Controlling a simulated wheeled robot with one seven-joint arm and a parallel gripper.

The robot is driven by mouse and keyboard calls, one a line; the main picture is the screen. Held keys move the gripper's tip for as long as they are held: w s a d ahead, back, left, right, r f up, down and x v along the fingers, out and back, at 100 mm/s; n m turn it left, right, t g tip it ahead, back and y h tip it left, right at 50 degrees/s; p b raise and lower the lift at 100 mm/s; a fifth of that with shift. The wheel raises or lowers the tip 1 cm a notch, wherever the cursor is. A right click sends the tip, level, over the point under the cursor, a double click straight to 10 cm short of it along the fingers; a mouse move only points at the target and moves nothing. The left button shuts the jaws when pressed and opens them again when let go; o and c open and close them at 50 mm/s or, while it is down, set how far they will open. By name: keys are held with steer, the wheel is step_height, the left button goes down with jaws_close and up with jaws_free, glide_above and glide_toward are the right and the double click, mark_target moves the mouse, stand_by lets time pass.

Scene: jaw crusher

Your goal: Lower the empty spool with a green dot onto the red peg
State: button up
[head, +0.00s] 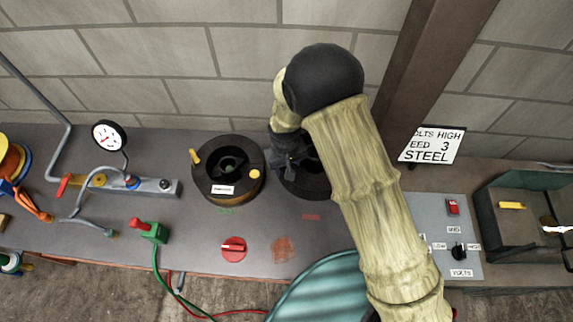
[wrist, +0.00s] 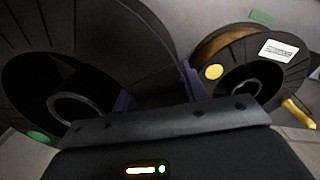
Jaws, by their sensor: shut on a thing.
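The empty black spool with a green dot (wrist: 38,137) fills the left of the wrist view. Its grey-ringed centre hole shows there. In the head view the same spool (head: 306,188) is mostly hidden behind my arm. My gripper (head: 288,156) is at its left side, with its fingers (wrist: 158,90) shut on the rim. The red peg is not visible, hidden by the spool and arm. A red mark (head: 311,217) lies on the bench in front of the spool. I cannot tell whether the spool is seated or held just above the bench.
A second spool with a yellow dot (head: 228,193) stands close on the left, with a yellow handle (head: 194,156). A control panel (head: 448,235) and a sign (head: 432,145) are right. The wall is behind.

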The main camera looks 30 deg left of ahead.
steer(key=shift+w+d+f+b, duration=0.1)
steer(key=shift+f+b, duration=0.45)
steer(key=shift+f, duration=0.4)
steer(key=shift+w+d+f+b, duration=0.1)
steer(key=shift+f+b, duration=0.45)
steer(key=shift+f, duration=0.35)
steer(key=shift+s+a+f+b, duration=0.1)
steer(key=shift+f+b, duration=0.4)
steer(key=shift+f, duration=0.15)
steer(key=shift+f+b, duration=2)
steer(key=shift+f, duration=0.9)
steer(key=o, duration=1.4)
steer(key=shift+c, duration=0.2)
